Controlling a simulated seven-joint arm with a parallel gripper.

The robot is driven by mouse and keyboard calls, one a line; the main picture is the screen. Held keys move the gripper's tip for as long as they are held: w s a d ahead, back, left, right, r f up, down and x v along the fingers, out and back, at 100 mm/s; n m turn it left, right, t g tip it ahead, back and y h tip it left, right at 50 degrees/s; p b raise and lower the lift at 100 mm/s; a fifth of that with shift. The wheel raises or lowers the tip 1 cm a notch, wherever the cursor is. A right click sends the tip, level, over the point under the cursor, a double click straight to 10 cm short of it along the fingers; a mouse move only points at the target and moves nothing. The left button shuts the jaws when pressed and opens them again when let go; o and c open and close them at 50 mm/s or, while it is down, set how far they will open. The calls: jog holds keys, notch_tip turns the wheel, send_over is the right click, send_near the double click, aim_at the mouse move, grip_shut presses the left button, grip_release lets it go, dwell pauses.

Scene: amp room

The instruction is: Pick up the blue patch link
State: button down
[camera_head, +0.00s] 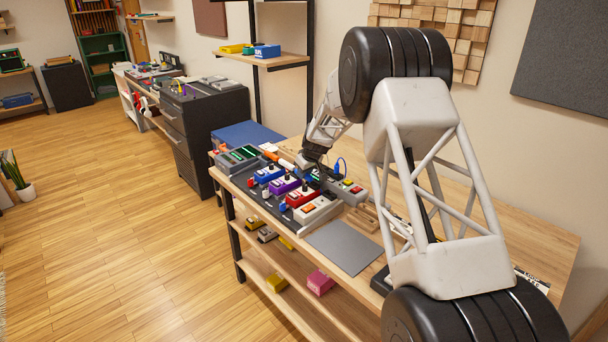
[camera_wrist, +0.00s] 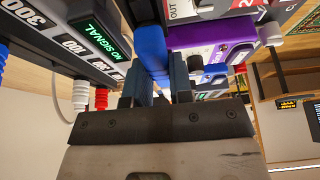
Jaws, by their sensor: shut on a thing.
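The blue patch link (camera_wrist: 151,42) shows in the wrist view as a chunky blue piece between my fingers. My gripper (camera_wrist: 161,78) is shut on it, close to the effect pedals. In the head view my gripper (camera_head: 314,163) is at the back of the pedal row, and its fingertips are hard to make out. A blue plug with a thin blue cable (camera_head: 338,167) shows just right of it there; I cannot tell whether it is part of the same link. The link's lower end is hidden.
Several pedals stand in a row on the bench, among them a purple one (camera_head: 283,185) and a red one (camera_head: 301,195). A device with a green "NO SIGNAL" display (camera_wrist: 104,38) is close on the left in the wrist view. A grey mat (camera_head: 344,246) lies bare in front.

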jog(key=shift+r, duration=0.75)
notch_tip(320, 180, up, 2)
jog(key=shift+r, duration=0.1)
jog(key=s+d, duration=0.1)
jog(key=s, duration=0.4)
jog(key=s+d+r, duration=0.1)
jog(key=s, duration=0.4)
jog(key=s+d, duration=0.1)
jog(key=s, duration=0.4)
jog(key=shift+s+d+r, duration=0.15)
jog(key=shift+s+d, duration=0.1)
jog(key=shift+d, duration=0.1)
jog(key=shift+d+m, duration=0.1)
jog(key=shift+m, duration=0.2)
